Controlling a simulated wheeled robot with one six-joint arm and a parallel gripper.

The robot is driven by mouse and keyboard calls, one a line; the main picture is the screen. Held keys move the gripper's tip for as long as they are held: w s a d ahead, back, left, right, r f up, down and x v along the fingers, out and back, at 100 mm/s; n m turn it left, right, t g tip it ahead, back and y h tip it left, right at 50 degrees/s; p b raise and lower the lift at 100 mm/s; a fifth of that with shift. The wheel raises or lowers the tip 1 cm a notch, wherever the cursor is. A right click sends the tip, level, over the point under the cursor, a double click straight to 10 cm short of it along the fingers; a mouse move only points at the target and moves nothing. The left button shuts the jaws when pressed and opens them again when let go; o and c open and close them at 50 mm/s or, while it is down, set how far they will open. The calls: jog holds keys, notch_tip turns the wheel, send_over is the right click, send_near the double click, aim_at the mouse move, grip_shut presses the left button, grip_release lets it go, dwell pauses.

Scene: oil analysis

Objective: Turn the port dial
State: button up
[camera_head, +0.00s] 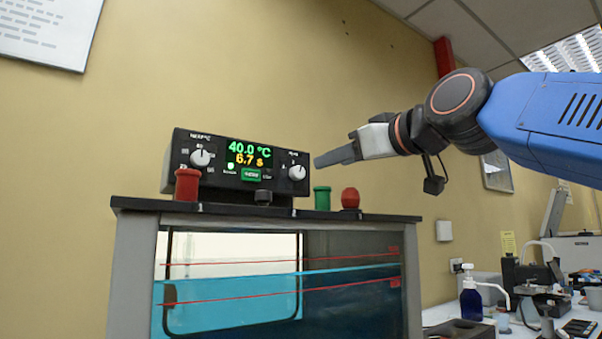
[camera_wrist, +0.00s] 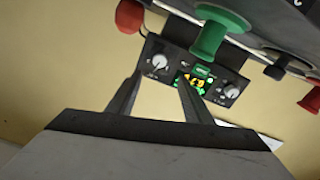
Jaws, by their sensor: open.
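A black control box (camera_head: 238,185) stands on top of the bath, with a lit display reading 40.0 °C and 6.7 s. It has two white-grey dials, a left dial (camera_head: 200,158) and a right dial (camera_head: 297,173); their labels are too small to read surely. My gripper (camera_head: 318,162) points left, close to the right dial and apart from it. In the wrist view the scene appears turned over. There my open, empty gripper (camera_wrist: 160,78) has its fingers spread either side of that nearer dial (camera_wrist: 159,61), with the other dial (camera_wrist: 232,90) off to the right.
The dark bath lid (camera_head: 390,216) carries a red stopper (camera_head: 187,185), a black knob (camera_head: 263,196), a green stopper (camera_head: 322,198) and a round red one (camera_head: 350,198) below my gripper. A blue-liquid glass tank (camera_head: 235,306) lies beneath. Lab items crowd a bench at right.

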aim_at(300, 173)
jog(key=x, duration=1.3)
jog(key=shift+w+a, duration=0.2)
jog(key=shift+c, duration=0.7)
jog(key=c, duration=0.9)
